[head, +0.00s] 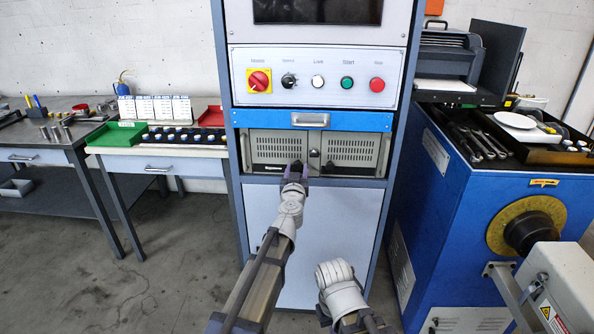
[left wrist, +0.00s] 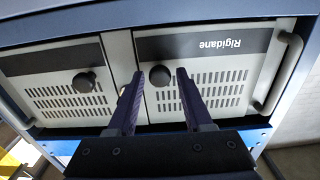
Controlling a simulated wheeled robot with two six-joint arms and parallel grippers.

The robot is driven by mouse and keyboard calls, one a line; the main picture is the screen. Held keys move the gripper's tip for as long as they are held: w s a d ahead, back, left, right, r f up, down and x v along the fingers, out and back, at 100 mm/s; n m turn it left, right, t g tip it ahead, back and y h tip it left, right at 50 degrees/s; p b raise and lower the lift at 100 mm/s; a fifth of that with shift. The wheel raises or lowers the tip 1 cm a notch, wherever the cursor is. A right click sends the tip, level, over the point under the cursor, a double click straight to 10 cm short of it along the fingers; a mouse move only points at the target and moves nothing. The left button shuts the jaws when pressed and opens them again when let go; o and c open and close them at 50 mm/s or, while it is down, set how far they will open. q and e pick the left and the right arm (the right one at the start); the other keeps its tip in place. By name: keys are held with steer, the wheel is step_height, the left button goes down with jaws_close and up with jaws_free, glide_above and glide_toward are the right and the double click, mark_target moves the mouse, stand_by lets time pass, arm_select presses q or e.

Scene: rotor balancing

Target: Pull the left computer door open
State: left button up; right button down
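The computer is a beige unit in the blue cabinet, with two vented doors that look shut. The left door (head: 270,148) also shows in the left wrist view (left wrist: 220,85), upside down, with its Rigidane label. Its round black knob (left wrist: 160,76) sits near its inner edge. My left gripper (head: 296,170) is at this door; in the left wrist view its two fingers (left wrist: 159,82) are apart, with the knob between their tips. I cannot tell whether they touch it. The right door (head: 350,150) has its own knob (left wrist: 84,82). My right gripper is hidden; only my right arm's white end shows.
A blue drawer (head: 270,119) with a handle is above the doors, under a panel of buttons (head: 315,77). A white panel (head: 300,230) is below. A blue machine (head: 450,220) stands at right, a bench (head: 160,164) at left. The floor at left is clear.

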arm_select(q)
jaws_close()
stand_by(1.1)
